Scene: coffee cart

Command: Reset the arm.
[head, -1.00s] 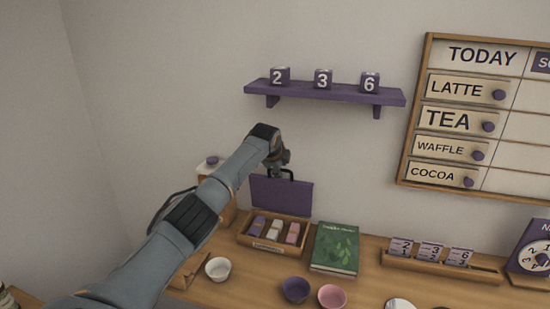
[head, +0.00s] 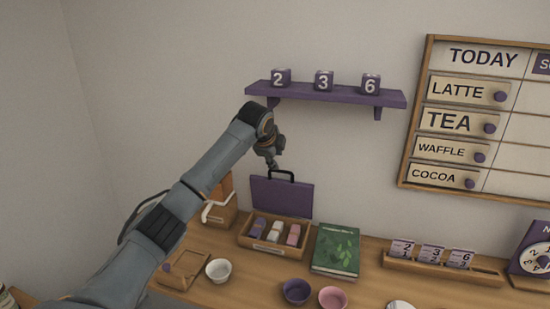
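My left arm comes in from the lower left and reaches up over the counter. Its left gripper (head: 272,158) is at the arm's end, in front of the wall and just above the purple box lid with a dark handle (head: 282,197). The gripper is small and seen nearly from behind, so I cannot tell whether its fingers are open or shut. Nothing shows clearly in it. My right gripper is not in view.
A purple shelf (head: 330,95) with numbered cubes is above right of the gripper. The counter (head: 210,243) holds an open wooden box (head: 262,247), a green book (head: 336,250), a white bowl (head: 218,271), a purple bowl (head: 296,291) and a pink bowl (head: 332,298). A menu board (head: 412,118) hangs right.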

